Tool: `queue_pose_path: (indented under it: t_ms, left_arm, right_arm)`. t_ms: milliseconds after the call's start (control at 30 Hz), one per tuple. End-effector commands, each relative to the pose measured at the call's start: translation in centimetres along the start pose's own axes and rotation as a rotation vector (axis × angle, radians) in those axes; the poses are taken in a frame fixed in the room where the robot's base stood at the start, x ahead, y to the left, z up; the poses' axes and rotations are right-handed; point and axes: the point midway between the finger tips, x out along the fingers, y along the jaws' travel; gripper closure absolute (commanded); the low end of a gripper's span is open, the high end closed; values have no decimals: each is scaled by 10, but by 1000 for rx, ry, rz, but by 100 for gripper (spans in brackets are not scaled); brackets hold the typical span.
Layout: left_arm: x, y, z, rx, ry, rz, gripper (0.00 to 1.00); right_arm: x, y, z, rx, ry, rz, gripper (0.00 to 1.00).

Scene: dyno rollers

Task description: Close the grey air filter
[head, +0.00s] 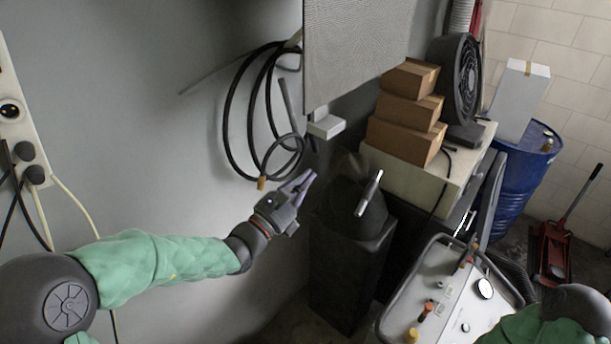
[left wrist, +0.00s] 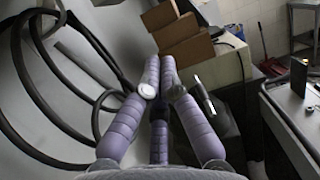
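A large grey panel with a fine mesh-like face (head: 355,50) hangs at the top middle of the head view, cut off by the upper edge; it looks like the air filter. I cannot tell how far open it is. A small light grey block (head: 326,125) sits just below its lower left corner. My left gripper (head: 311,176) is below the panel and the block, apart from both. In the left wrist view its lavender fingers (left wrist: 160,62) converge with their tips close together and nothing visible between them. My right gripper is out of view; only part of the right arm shows at lower right.
Black hose loops (head: 262,110) hang on the wall left of the panel. A dark stand with a silver handle (head: 368,193) is close right of my left gripper. Cardboard boxes (head: 405,140), a black fan (head: 458,80), a blue barrel (head: 520,180) and a control console (head: 450,290) stand further right.

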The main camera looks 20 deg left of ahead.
Motion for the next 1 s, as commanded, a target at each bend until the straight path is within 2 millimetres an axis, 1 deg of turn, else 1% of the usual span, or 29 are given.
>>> queue_pose_path:
  t_ms: [33,100,367,400,500,633,800,1000]
  left_arm:
    - [11,-1,1,-1,0,-4,100]
    - [24,-2,1,0,1,-4,100]
    - [72,-1,1,1,1,-4,100]
    - [76,-1,4,2,0,-3,100]
    - [78,-1,21,3,-1,-2,100]
    - [81,-1,32,2,1,-2,100]
    - [82,-1,38,2,3,-2,100]
    - [82,-1,38,1,3,-2,100]
  right_arm:
    - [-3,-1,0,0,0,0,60]
    - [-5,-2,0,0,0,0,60]
    - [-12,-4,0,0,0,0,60]
    - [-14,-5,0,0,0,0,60]
    - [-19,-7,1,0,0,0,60]
    - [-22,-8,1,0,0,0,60]
    - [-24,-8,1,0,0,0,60]
    - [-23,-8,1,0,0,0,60]
